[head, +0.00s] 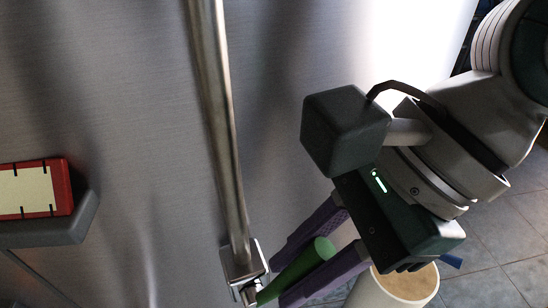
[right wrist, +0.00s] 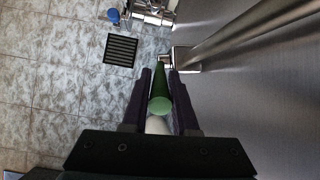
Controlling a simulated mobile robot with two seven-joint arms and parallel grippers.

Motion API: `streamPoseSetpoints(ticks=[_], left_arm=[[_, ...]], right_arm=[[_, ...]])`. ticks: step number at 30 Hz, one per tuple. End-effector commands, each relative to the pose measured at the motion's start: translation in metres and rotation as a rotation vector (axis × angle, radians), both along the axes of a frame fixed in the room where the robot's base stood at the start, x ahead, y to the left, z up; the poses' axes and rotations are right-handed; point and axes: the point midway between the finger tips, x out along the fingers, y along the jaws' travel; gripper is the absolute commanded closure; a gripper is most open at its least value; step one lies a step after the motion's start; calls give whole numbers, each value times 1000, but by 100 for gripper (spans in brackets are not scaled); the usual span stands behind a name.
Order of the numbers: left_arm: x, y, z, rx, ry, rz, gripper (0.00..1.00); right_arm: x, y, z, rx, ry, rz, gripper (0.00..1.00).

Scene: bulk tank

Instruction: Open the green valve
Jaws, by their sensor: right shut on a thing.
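The green valve handle (head: 300,268) sticks out from a metal fitting (head: 242,262) at the lower end of a vertical steel pipe (head: 222,130) on the tank. My right gripper (head: 292,272) has its two purple fingers on either side of the green handle and is shut on it. In the right wrist view the round end of the green handle (right wrist: 159,104) shows between the dark fingers (right wrist: 160,85). My left gripper is in neither view.
The brushed steel tank wall (head: 110,90) fills most of the head view. A red box with a pale label (head: 32,190) sits on a grey ledge (head: 60,226) at the left. A white bucket (head: 410,284) stands below my right gripper. A floor drain (right wrist: 120,50) and a blue-handled fitting (right wrist: 113,16) lie beyond.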

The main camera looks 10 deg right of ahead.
Motion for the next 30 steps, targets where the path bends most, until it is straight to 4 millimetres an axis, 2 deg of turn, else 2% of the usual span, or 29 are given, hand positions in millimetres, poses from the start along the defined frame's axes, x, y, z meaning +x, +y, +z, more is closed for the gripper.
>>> streamPoseSetpoints(ticks=[7,24,25,30], left_arm=[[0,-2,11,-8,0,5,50],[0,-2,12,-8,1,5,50],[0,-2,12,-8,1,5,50],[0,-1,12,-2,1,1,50]], right_arm=[[0,3,5,-89,-22,2,100],[-1,3,3,-119,-27,1,100],[-1,3,3,-119,-27,1,71],[-1,3,3,-119,-27,1,52]])
